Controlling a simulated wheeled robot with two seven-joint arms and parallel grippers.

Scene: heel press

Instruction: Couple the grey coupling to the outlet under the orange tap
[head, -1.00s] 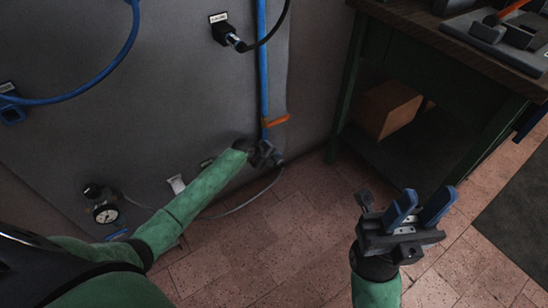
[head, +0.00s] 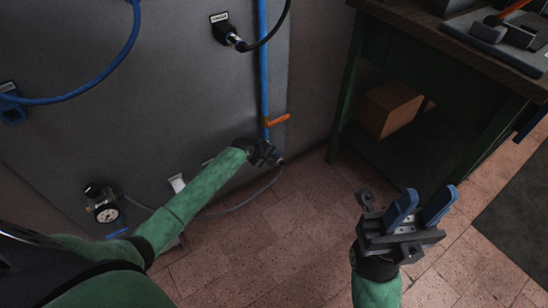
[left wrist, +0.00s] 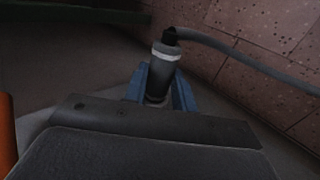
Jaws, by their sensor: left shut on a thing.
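The orange tap (head: 278,119) sits on the blue pipe low on the grey panel. The outlet under it is hidden behind my left gripper (head: 266,155). That gripper is just below the tap, shut on the grey coupling. In the left wrist view the coupling (left wrist: 163,72), a grey cylinder with a pale band and black end, stands between the blue fingers (left wrist: 160,92), with its hose (left wrist: 235,55) running right. An orange piece (left wrist: 6,138) shows at the left edge. I cannot tell whether coupling and outlet touch. My right gripper (head: 420,207) is open and empty over the floor.
A green workbench (head: 450,105) with a cardboard box (head: 389,108) on its lower shelf stands to the right. A pressure gauge (head: 106,213) is low on the left. A black cable plug (head: 235,41) is above. The tiled floor between panel and right gripper is clear.

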